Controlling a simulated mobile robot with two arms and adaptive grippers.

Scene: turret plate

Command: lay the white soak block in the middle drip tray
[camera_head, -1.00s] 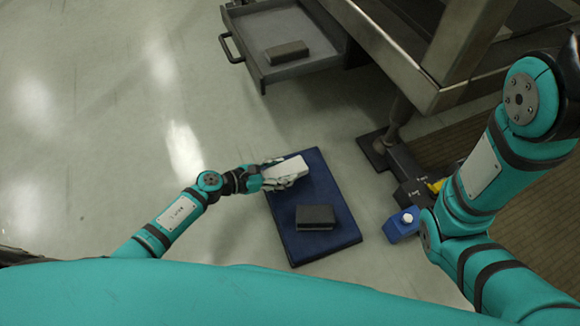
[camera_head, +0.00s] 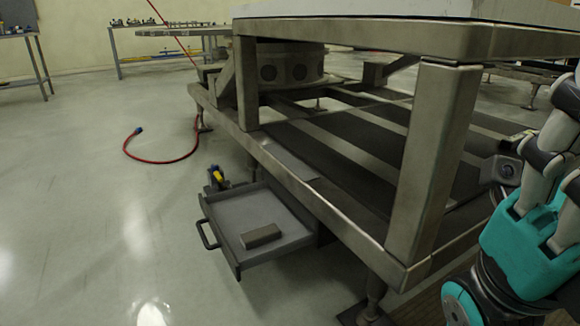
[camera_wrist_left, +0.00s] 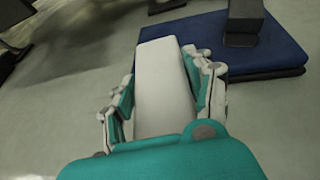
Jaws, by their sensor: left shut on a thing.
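In the left wrist view, my left gripper (camera_wrist_left: 160,72) is shut on the white soak block (camera_wrist_left: 162,103), with fingers along both long sides. The block points away from the palm, beside the near edge of a blue mat. My left arm is out of the head view. My right arm's teal and grey parts (camera_head: 525,235) fill the right edge of the head view; whether its fingers are open is unclear. A pulled-out drawer (camera_head: 228,222) hangs under the metal frame. I cannot tell which surface is the middle drip tray.
A dark grey block (camera_head: 261,236) lies in the drawer. The large metal frame (camera_head: 330,212) fills the centre and right. A blue mat (camera_wrist_left: 270,52) with a dark block (camera_wrist_left: 243,18) lies on the floor. A red hose (camera_head: 160,161) curls at left; the floor around it is open.

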